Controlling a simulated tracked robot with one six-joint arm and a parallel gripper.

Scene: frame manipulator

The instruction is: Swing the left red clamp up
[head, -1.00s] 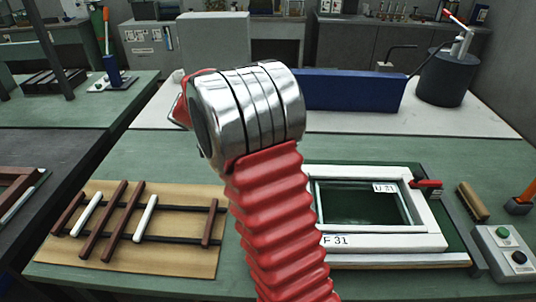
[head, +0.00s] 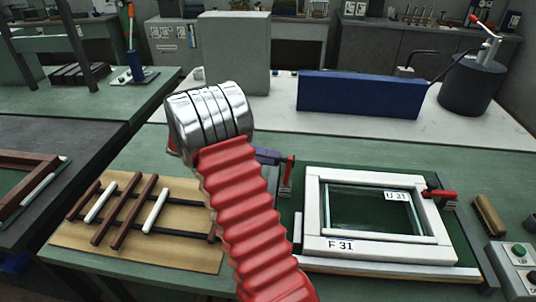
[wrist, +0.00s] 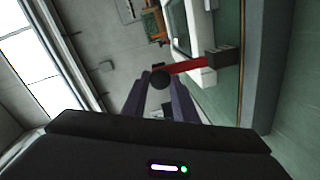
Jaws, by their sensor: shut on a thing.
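The left red clamp (head: 289,172) stands at the left side of the white frame (head: 313,215), its red handle upright in the head view. My purple gripper (head: 267,156) is at the handle's upper end, coming from the left, partly hidden behind my red arm. In the wrist view, my gripper's fingers (wrist: 162,85) are shut on the end of the red handle (wrist: 188,66), by a dark round tip. The handle runs from there to a dark clamp block (wrist: 222,61). The right red clamp (head: 440,194) lies flat at the frame's right side.
A wooden board with brown and white bars (head: 95,250) lies left of the frame. A brush (head: 488,214) and a button box (head: 515,262) are at the right. A long blue block (head: 360,95) stands behind on the white table.

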